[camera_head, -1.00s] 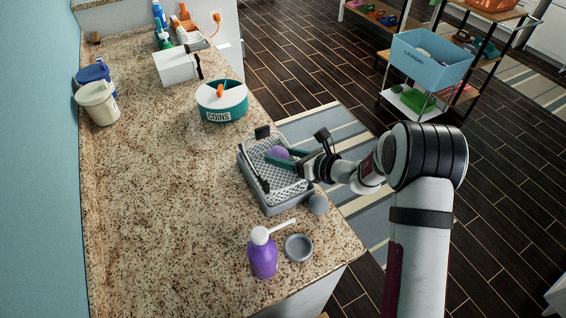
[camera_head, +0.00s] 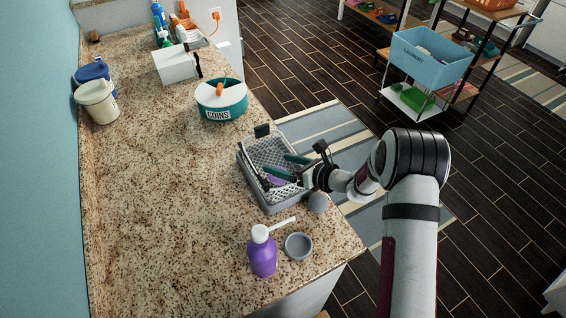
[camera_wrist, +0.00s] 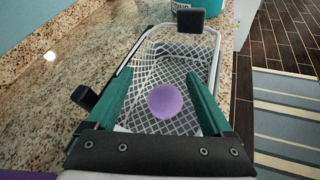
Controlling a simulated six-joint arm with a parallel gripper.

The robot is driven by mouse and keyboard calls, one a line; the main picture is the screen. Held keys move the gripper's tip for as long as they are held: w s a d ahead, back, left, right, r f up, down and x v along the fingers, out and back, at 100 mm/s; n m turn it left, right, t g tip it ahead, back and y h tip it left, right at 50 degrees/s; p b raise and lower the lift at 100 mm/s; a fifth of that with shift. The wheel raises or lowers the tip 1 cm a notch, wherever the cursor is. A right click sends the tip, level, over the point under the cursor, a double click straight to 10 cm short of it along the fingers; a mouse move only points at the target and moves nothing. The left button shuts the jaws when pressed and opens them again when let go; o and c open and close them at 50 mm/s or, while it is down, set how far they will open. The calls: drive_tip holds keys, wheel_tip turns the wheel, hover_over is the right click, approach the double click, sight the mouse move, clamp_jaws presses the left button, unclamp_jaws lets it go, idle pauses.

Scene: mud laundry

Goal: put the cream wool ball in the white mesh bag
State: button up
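The white mesh bag (camera_head: 264,152) is spread open in a grey basket-like holder with black clips near the counter's right edge. Its mesh and pale rim also show in the wrist view (camera_wrist: 185,52). A purple ball (camera_wrist: 165,101) lies on the mesh inside; in the head view it is partly hidden by a finger (camera_head: 278,182). My gripper (camera_head: 275,163) is over the bag with its green fingers spread wide; in the wrist view (camera_wrist: 160,74) the ball appears between and below them, apart from both. I see no cream ball.
A grey ball (camera_head: 318,202) sits by the holder's near right corner. A purple pump bottle (camera_head: 263,256) and a small grey dish (camera_head: 298,246) stand nearer. A teal COINS tub (camera_head: 222,104) stands beyond. The counter's left middle is clear.

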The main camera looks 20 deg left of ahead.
drive_tip(key=shift+o, duration=0.4)
drive_tip(key=shift+r, duration=0.35)
drive_tip(key=v, duration=1.2)
drive_tip(key=s+r+n+g+h, duration=0.25)
drive_tip(key=s+r+n, duration=0.3)
drive_tip(key=s, duration=0.35)
drive_tip(key=s+r+n+g+h, duration=0.1)
drive_tip(key=s+r+n+g, duration=0.2)
drive_tip(key=s+r+n, duration=0.35)
drive_tip(key=s+d+f+n+h, duration=0.2)
drive_tip(key=s+d+n+h, duration=0.5)
drive_tip(key=s+d, duration=0.5)
drive_tip(key=s, duration=0.3)
drive_tip(key=shift+f+n, duration=0.2)
drive_tip(key=shift+n, duration=0.1)
